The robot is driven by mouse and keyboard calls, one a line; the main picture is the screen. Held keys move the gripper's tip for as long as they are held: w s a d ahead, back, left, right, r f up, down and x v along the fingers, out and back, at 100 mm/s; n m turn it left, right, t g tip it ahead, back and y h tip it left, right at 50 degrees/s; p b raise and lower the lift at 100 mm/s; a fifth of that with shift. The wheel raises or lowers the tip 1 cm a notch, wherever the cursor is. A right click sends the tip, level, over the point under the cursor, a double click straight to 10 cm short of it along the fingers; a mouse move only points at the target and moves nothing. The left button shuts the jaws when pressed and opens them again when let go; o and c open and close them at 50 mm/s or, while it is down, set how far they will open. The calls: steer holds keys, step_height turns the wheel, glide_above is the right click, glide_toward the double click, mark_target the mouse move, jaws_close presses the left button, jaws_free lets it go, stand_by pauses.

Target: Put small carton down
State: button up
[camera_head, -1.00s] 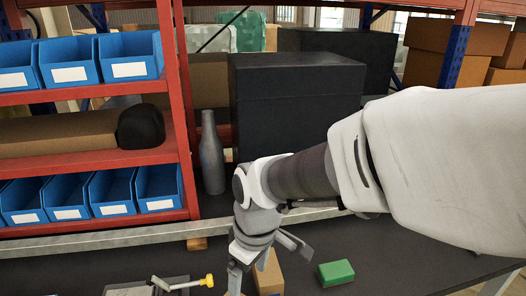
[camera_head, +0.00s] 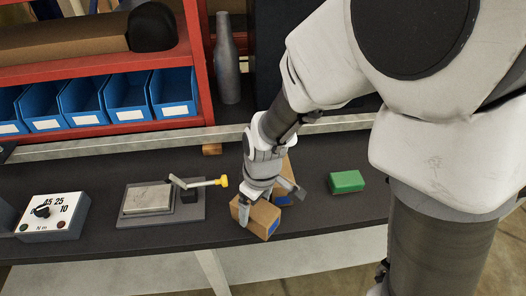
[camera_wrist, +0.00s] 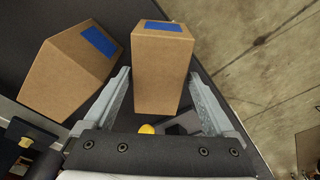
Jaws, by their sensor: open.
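Two brown cartons with blue patches are close together near the table's front edge. One carton (camera_head: 262,217) is in front, and it shows in the wrist view (camera_wrist: 160,72) between the fingers of my gripper (camera_head: 270,202). The other carton (camera_head: 281,174) is behind it, partly hidden by my gripper; in the wrist view it is at the left (camera_wrist: 68,78), outside the fingers. My gripper is open, its fingers on either side of the front carton, with a visible gap on the right finger's side. I cannot tell which carton is the small one.
A green block (camera_head: 346,181) lies right of the cartons on the dark table (camera_head: 330,212). A plate device with a yellow-tipped lever (camera_head: 221,182) stands close on the left. A dial box (camera_head: 53,215) is farther left. Blue bins (camera_head: 126,98) and a grey bottle (camera_head: 227,60) are behind.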

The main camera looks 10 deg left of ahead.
mark_target(254, 212)
steer(key=shift+w+a+f+b, duration=0.15)
steer(key=shift+f, duration=0.8)
steer(key=shift+w+a+f+b, duration=0.1)
steer(key=shift+f+b, duration=0.05)
steer(key=shift+f, duration=0.8)
